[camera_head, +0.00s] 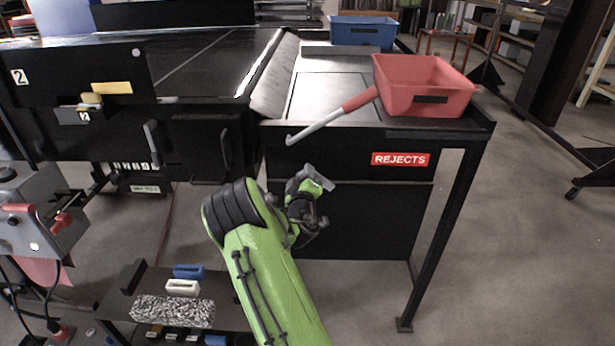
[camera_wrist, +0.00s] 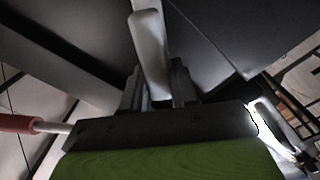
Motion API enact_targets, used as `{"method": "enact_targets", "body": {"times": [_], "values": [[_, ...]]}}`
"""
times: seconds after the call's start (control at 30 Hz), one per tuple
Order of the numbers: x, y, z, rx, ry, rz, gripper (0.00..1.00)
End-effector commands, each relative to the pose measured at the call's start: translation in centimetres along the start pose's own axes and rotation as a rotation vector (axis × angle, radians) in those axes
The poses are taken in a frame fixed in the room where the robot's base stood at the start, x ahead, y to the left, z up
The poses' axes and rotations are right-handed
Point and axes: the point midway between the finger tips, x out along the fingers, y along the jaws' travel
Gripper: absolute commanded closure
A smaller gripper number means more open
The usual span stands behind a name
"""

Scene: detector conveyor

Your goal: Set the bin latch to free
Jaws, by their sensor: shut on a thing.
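My gripper (camera_head: 312,183) is at the front of the black rejects cabinet (camera_head: 350,220), below the table edge and left of the red "REJECTS" label (camera_head: 401,159). In the wrist view its fingers (camera_wrist: 158,88) are closed around a pale grey bar (camera_wrist: 150,50), which looks like the latch handle. In the head view my gripper and wrist hide most of that handle, so its setting cannot be read. No "free" marking is legible.
A red bin (camera_head: 445,75) sits on the table above, and a red-gripped grey rod (camera_head: 325,121) overhangs the front edge. A blue bin (camera_head: 362,33) stands behind. The conveyor (camera_head: 200,60) is left, a grey control box (camera_head: 38,225) lower left. Floor at right is clear.

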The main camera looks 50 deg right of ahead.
Motion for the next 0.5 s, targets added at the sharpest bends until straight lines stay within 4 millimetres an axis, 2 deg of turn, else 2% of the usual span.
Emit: {"method": "enact_targets", "body": {"times": [0.5], "values": [[0.0, -1.2, 0.3, -0.469, 0.0, -0.002, 1.0]]}}
